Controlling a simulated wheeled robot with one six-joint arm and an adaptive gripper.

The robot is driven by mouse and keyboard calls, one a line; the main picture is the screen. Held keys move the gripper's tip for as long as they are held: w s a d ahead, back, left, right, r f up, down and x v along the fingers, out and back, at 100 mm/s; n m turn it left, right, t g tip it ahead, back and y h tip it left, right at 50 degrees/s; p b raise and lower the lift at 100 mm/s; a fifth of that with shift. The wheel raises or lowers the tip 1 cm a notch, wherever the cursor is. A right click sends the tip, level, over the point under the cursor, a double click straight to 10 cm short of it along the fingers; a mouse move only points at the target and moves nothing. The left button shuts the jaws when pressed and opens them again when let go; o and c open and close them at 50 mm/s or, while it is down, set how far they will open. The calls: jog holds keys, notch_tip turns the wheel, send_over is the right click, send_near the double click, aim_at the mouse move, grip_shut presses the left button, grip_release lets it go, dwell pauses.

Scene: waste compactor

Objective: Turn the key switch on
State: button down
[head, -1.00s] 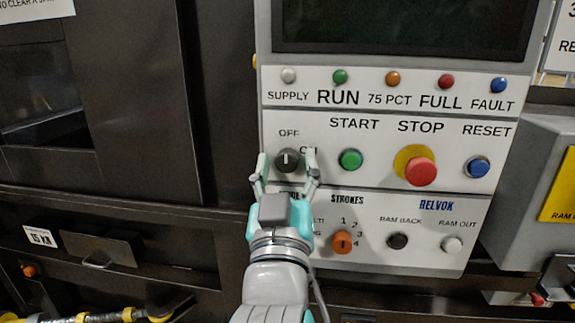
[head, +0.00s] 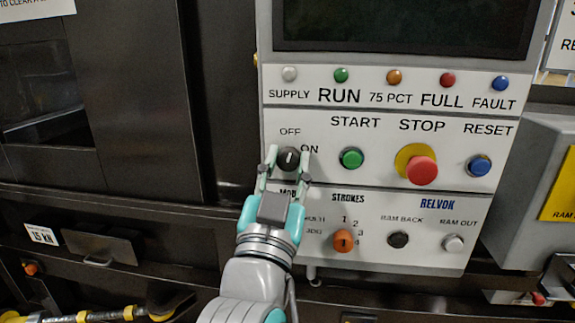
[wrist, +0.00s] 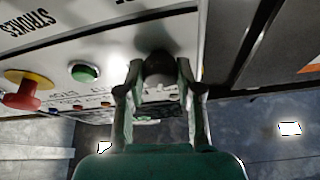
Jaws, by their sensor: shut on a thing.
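The key switch (head: 289,158) is a round dark knob with a pale mark, on the white panel below the OFF label and left of the ON label. Its mark points up, tilted slightly to the right. My gripper (head: 286,156) is at the knob with one finger on each side, shut on it. In the wrist view the knob (wrist: 158,66) sits between the fingertips of my gripper (wrist: 158,80), and its face is partly in shadow.
To the right are the green START button (head: 351,158), the red STOP button (head: 421,170) on its yellow collar and the blue RESET button (head: 479,166). An orange strokes selector (head: 343,241) is below, close to my gripper. Indicator lamps line the panel above.

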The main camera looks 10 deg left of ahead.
jog(key=m+h, duration=0.1)
jog(key=m, duration=0.2)
jog(key=m+g+h, duration=0.1)
jog(key=m+h, duration=0.1)
jog(key=m, duration=0.1)
jog(key=shift+a+m, duration=0.15)
jog(key=shift+m, duration=0.15)
jog(key=shift+r+m+g+h, duration=0.1)
jog(key=shift+m+g+h, duration=0.35)
jog(key=shift+m, duration=0.7)
jog(key=shift+m+g+h, duration=0.35)
jog(key=shift+m+h, duration=0.2)
jog(key=shift+m, duration=0.9)
jog(key=c, duration=0.8)
grip_release()
jog(key=shift+s, duration=0.1)
jog(key=v, duration=1.2)
